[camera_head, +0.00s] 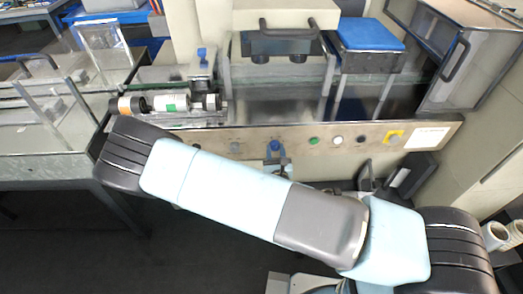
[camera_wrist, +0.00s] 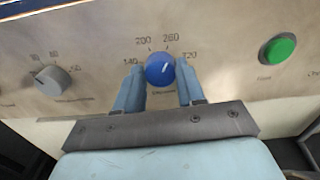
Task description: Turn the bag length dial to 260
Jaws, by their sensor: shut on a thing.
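The bag length dial (camera_wrist: 160,68) is a round blue knob on the metal panel, between my two fingers in the wrist view. Printed numbers 140, 200 and 260 run around its top, with a last one at the right that looks like 320. A short pale mark shows on the knob's face, but I cannot read its setting for certain. My gripper (camera_wrist: 161,75) is shut on the dial, one finger on each side. In the head view the blue dial (camera_head: 275,146) shows above my arm, with my gripper (camera_head: 276,157) at it.
A grey dial (camera_wrist: 52,80) sits left of the blue one, and a green button (camera_wrist: 278,49) sits right. Further right on the panel (camera_head: 437,126) are white and black buttons and a yellow-backed control (camera_head: 393,137). A roll (camera_head: 171,102) lies above the panel at left.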

